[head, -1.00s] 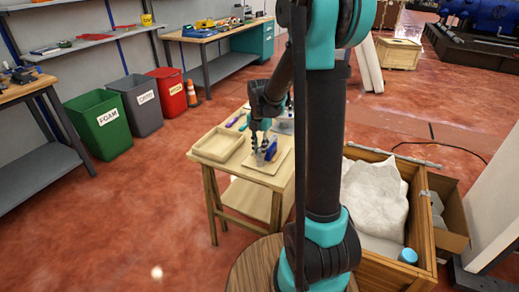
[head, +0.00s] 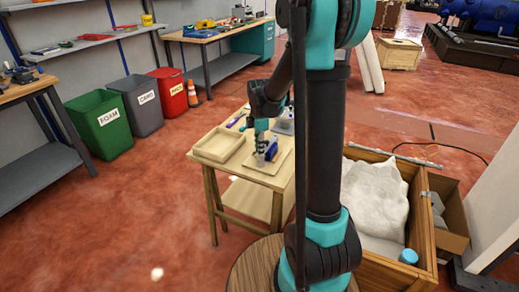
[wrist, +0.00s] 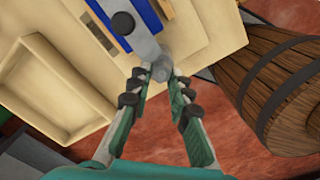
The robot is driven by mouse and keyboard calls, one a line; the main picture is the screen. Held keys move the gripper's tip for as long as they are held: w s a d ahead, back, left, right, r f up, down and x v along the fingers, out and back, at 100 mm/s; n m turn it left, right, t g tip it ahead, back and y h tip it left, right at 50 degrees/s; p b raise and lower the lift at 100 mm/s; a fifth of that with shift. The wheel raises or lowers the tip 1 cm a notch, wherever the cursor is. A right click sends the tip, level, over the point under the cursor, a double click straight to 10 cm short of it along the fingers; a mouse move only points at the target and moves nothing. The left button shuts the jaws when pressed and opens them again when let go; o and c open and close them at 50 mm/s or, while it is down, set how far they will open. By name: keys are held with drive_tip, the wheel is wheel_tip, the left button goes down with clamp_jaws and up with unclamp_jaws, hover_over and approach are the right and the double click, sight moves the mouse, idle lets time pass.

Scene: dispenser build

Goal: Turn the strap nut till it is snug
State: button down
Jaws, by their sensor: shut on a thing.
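The strap nut (wrist: 161,68) is a small grey round piece at the end of a grey strap (wrist: 145,48), which lies against a blue block (wrist: 140,16) in the wrist view. My gripper (wrist: 160,74) has its two fingertips closed on the nut from both sides, and they partly cover it. In the head view my gripper (head: 260,156) points down at the small wooden table, beside the blue block (head: 271,150). The nut is too small to make out there. How tight it sits cannot be told.
The block stands on a pale board (head: 282,163) on the small table. A shallow wooden tray (head: 218,146) lies to its left. A wooden barrel (wrist: 285,90) stands close by in the wrist view. A wooden crate (head: 425,235) with white filling is at the right.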

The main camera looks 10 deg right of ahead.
drive_tip(key=shift+w+m, duration=0.1)
drive_tip(key=shift+m, duration=1.1)
drive_tip(key=c, duration=1.4)
unclamp_jaws()
drive_tip(key=shift+r, duration=0.1)
wheel_tip(320, 180, up, 12)
